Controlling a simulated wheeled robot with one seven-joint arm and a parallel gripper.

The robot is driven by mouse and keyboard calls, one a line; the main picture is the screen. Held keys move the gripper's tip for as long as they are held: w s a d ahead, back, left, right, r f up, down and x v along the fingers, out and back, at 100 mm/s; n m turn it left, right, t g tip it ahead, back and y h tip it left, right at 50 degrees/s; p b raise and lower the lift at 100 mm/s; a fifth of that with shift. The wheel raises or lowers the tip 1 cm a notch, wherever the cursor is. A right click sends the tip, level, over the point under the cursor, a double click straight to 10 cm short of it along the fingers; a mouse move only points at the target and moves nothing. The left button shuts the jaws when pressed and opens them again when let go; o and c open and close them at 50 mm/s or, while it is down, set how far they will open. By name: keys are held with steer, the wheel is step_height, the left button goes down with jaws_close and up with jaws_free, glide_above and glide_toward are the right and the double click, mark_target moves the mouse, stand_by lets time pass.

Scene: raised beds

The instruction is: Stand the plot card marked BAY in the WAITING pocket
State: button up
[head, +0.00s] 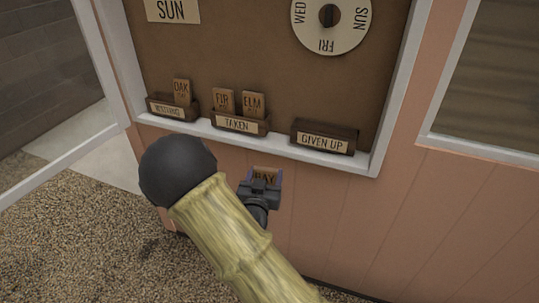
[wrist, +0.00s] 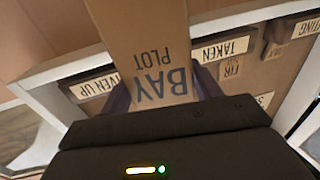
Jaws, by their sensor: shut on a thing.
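The BAY plot card (head: 266,174) is in my gripper (head: 260,186), in front of the wall just below the board's sill. In the wrist view the card (wrist: 145,40) reads upside down between the two fingers (wrist: 160,92), which are shut on it. The WAITING pocket (head: 172,108) is at the left of the board's ledge, with the OAK card (head: 182,91) standing in it. In the wrist view part of the WAITING pocket (wrist: 305,27) shows at the upper right edge. My gripper is below and to the right of that pocket, apart from it.
The TAKEN pocket (head: 239,124) holds the FIR card (head: 223,102) and the ELM card (head: 252,104). The GIVEN UP pocket (head: 323,138) looks empty. A white frame (head: 280,150) edges the board, and an open pane (head: 50,80) stands at left.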

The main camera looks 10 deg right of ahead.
steer(key=s+f+n+y, duration=0.2)
steer(key=s+f+y, duration=0.1)
steer(key=f, duration=1)
steer(key=s+d+f+n+t+y, duration=0.1)
steer(key=s+f+n+y, duration=0.2)
steer(key=f, duration=1.1)
steer(key=shift+s+d+t+y, duration=0.3)
steer(key=shift+y, duration=0.5)
